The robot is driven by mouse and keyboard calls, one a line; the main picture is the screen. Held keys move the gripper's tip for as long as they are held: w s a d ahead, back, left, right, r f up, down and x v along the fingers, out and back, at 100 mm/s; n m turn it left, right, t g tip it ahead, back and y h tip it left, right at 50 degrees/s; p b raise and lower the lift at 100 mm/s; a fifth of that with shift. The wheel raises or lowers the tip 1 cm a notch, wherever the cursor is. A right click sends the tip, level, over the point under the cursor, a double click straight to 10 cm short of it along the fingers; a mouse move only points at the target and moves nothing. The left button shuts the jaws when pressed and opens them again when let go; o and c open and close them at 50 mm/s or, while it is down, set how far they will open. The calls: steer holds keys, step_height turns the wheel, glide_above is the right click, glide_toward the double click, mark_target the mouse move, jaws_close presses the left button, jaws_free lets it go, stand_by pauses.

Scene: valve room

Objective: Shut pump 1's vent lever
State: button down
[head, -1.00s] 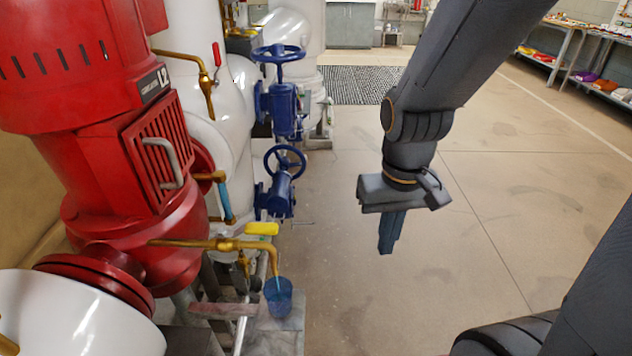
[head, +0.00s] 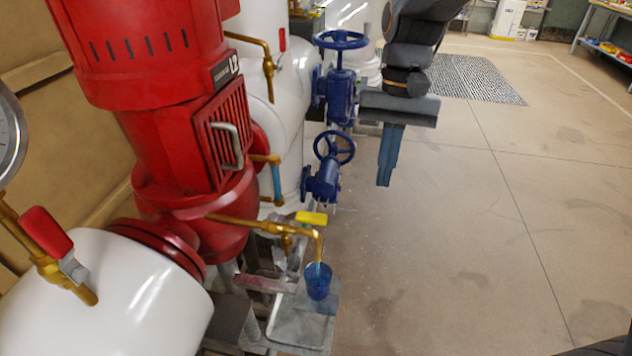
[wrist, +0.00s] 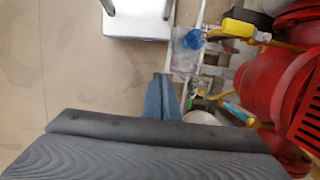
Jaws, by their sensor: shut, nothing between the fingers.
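A yellow lever (head: 311,217) sits on a brass pipe (head: 245,222) coming from the red pump (head: 175,130). The lever lies roughly along the pipe. The pipe bends down over a blue cup (head: 318,282). I cannot read a pump 1 label. In the wrist view the yellow lever (wrist: 237,27) and blue cup (wrist: 190,40) show at upper right. My gripper (head: 384,184) points down, shut and empty, apart from the lever, to its right and higher in the head picture. Its fingers (wrist: 160,80) show at the wrist view's middle.
Blue handwheels (head: 341,40) (head: 334,147) stand behind the yellow lever. A red lever (head: 46,232) is at the left, another red lever (head: 282,40) at the back, and a blue lever (head: 277,182) beside the pump. A metal tray (head: 300,330) lies beneath the cup. Floor at the right is clear.

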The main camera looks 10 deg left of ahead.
mark_target(297, 217)
steer(key=w+a+r+g+p, duration=0.1)
steer(key=a+r+g, duration=0.1)
steer(key=a+r, duration=0.6)
steer(key=a, duration=0.3)
steer(key=shift+w+a+r+p, duration=0.15)
steer(key=shift+w+a+p, duration=0.1)
steer(key=shift+p, duration=0.1)
steer(key=s+f+p, duration=0.3)
steer(key=s+f, duration=0.4)
steer(key=f, duration=0.2)
steer(key=shift+s+a+f+p, duration=0.15)
steer(key=shift+s+a+p, duration=0.15)
steer(key=shift+s+p, duration=0.1)
steer(key=shift+s, duration=0.1)
